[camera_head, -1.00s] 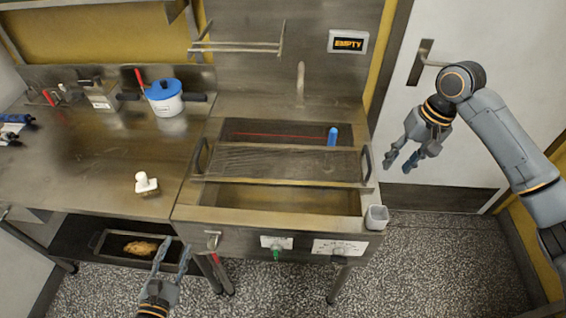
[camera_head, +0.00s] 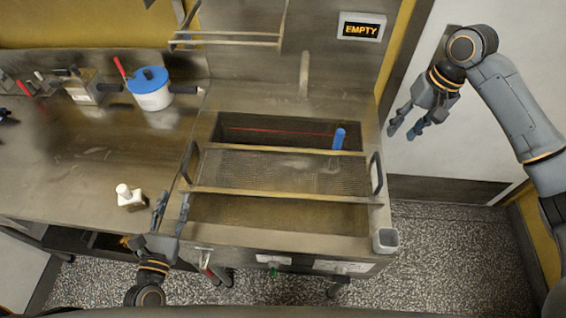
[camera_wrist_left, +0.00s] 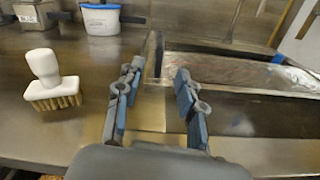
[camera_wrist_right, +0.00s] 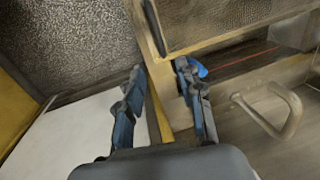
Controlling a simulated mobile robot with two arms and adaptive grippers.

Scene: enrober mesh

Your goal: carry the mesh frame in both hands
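The mesh frame (camera_head: 270,172) is a rectangular wire screen lying level across the sunken tank, with a dark upright handle at its left end (camera_head: 189,162) and another at its right end (camera_head: 377,173). Part of it shows in the right wrist view (camera_wrist_right: 205,18). My left gripper (camera_head: 171,212) is open and empty, low and left of the left handle, apart from it. Its fingers are spread in the left wrist view (camera_wrist_left: 159,72). My right gripper (camera_head: 404,129) is open and empty, above and right of the right handle. Its fingers are spread in the right wrist view (camera_wrist_right: 161,70).
A white-handled brush (camera_head: 130,197) stands on the counter left of the tank. A blue-lidded pot (camera_head: 151,88) is farther back. A blue upright object (camera_head: 339,138) stands behind the mesh. A small grey cup (camera_head: 386,241) sits at the front right corner. A display (camera_head: 361,29) reads EMPTY.

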